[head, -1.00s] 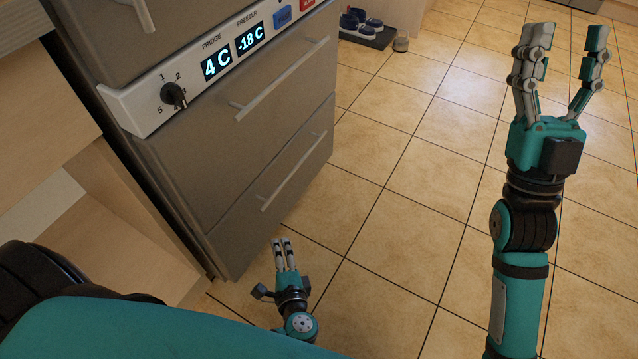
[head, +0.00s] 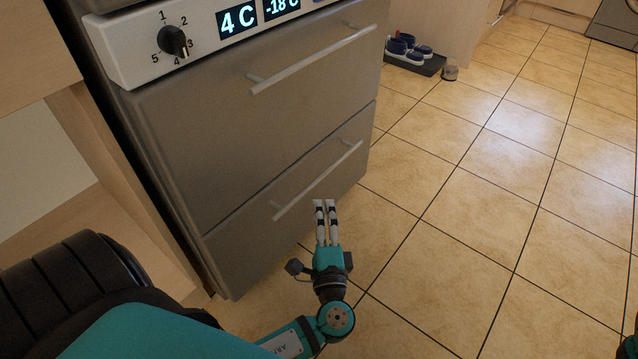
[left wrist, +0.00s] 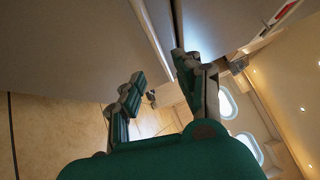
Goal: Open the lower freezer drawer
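The lower freezer drawer (head: 240,245) is shut, flush below the upper drawer (head: 230,140). Its slanting silver handle (head: 318,182) runs along its upper part. My left gripper (head: 325,204) is in front of the drawer, its fingertips just right of and below the handle in the head view; touching cannot be made out. In the left wrist view the fingers (left wrist: 158,68) stand apart with nothing between them, beside a pale bar that may be the handle. My right gripper is out of view; only a bit of my right arm shows at the lower right corner.
The control panel (head: 195,40) with a knob is above the drawers. A wooden cabinet (head: 110,170) stands close on the left. Shoes on a dark mat (head: 415,66) and a small cup (head: 450,70) lie beyond. The tiled floor (head: 480,200) to the right is clear.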

